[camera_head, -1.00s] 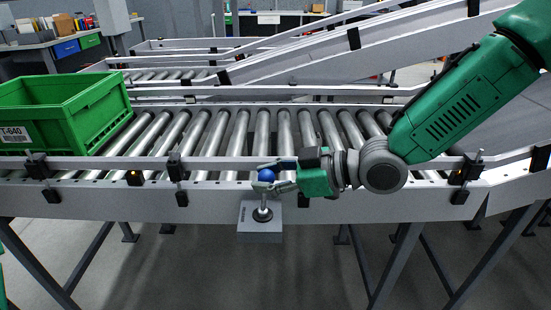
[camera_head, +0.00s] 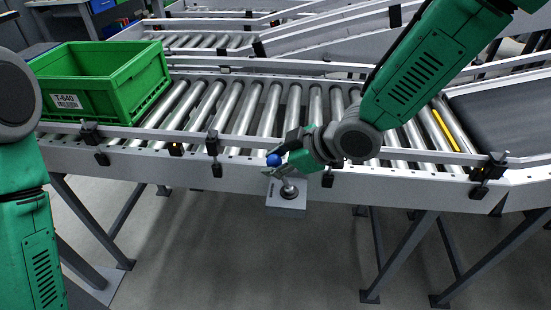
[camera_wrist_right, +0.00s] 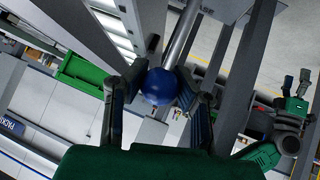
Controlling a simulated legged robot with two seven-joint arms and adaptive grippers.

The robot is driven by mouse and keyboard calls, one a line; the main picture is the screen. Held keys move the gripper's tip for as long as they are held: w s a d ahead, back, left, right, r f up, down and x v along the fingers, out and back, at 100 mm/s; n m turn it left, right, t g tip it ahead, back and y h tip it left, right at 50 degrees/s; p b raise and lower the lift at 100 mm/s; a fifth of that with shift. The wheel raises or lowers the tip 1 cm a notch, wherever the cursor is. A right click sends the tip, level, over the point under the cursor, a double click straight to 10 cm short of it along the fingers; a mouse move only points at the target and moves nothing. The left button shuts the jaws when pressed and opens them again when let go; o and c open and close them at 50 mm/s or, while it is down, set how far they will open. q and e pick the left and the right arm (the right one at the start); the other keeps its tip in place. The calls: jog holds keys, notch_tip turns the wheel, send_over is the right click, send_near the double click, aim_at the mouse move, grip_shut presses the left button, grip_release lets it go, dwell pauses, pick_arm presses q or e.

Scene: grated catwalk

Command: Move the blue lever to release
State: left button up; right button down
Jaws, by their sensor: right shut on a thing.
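The blue lever is a blue ball knob (camera_head: 273,160) on a metal rod, standing on a grey base box (camera_head: 286,204) at the front side of the conveyor. The rod leans to the left, up from the base. In the right wrist view the knob (camera_wrist_right: 160,86) lies between the two dark fingers of my right gripper (camera_wrist_right: 160,95). My right gripper (camera_head: 284,158) is shut on the knob from the right in the head view. My left arm shows at the left edge of the head view, its gripper out of frame. My left gripper (camera_wrist_right: 296,84) shows in the right wrist view, fingers apart and empty.
A green crate (camera_head: 150,91) labelled T-640 sits on the roller conveyor (camera_head: 255,110) at the left. A front rail with black clamps (camera_head: 213,142) runs behind the lever. A dark belt (camera_head: 505,108) lies at the right. The floor in front is clear.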

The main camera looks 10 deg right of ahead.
jog(key=shift+w, duration=0.1)
jog(key=c, duration=1.2)
grip_release()
jog(key=shift+a, duration=0.1)
jog(key=shift+r, duration=0.1)
jog(key=v, duration=1.2)
jog(key=shift+f, duration=0.25)
